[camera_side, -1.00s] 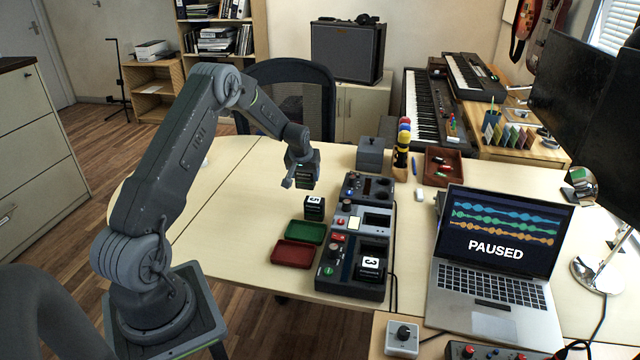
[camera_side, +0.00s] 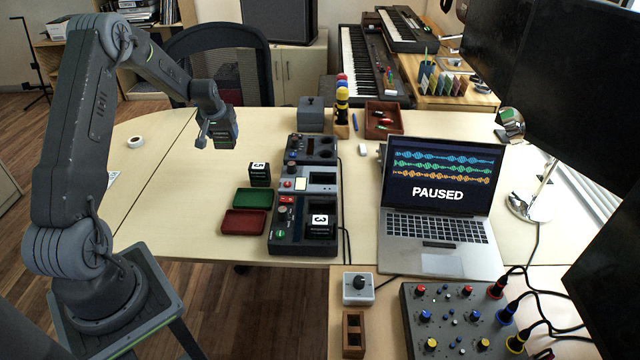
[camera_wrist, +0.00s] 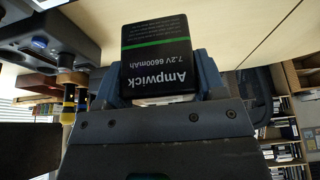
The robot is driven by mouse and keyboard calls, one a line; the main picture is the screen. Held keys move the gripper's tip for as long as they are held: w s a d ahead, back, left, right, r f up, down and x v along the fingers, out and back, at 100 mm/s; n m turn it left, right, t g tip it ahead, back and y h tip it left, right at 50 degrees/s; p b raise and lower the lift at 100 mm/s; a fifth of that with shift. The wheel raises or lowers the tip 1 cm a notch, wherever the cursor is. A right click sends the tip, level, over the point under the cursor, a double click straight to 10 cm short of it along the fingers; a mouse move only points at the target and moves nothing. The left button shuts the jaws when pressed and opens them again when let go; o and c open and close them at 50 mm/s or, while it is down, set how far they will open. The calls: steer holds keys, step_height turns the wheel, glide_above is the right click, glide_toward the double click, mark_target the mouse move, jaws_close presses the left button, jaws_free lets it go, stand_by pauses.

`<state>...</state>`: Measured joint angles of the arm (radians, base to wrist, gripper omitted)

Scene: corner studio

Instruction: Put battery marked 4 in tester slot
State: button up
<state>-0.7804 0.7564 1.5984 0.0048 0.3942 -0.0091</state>
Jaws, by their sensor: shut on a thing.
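My gripper (camera_side: 219,143) is shut on a black battery (camera_wrist: 160,60) with a green stripe and "Ampwick 7.2V 6600mAh" lettering. It holds the battery above the table, left of the device row; no number shows on the faces in view. In the side view the held battery (camera_side: 222,136) looks small and dark. Another black battery marked 5 (camera_side: 260,174) stands on the table behind the green tray. A battery marked 3 (camera_side: 320,226) sits in the recess of the nearest dark device (camera_side: 290,243). The middle device (camera_side: 290,184) has a dark recess that looks empty.
A green tray (camera_side: 268,198) and a red tray (camera_side: 245,222) lie left of the devices. A far device (camera_side: 296,155), grey box (camera_side: 311,114) and stacked coloured tower (camera_side: 342,105) stand behind. A laptop (camera_side: 440,205) reading PAUSED is on the right. The table's left side is mostly clear.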

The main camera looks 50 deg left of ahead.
steer(key=shift+r, duration=0.2)
stand_by(0.4)
step_height(320, 180, up, 5)
steer(key=shift+w+r, duration=0.1)
steer(key=w+d, duration=0.8)
steer(key=d, duration=0.5)
steer(key=w+d, duration=0.8)
steer(key=d, duration=0.4)
steer(key=shift+d+f, duration=0.15)
steer(key=shift+f, duration=3.2)
steer(key=shift+d+f, duration=0.15)
steer(key=shift+f, duration=3.15)
steer(key=shift+f, duration=0.35)
steer(key=shift+r, duration=0.35)
steer(key=shift+r, duration=0.45)
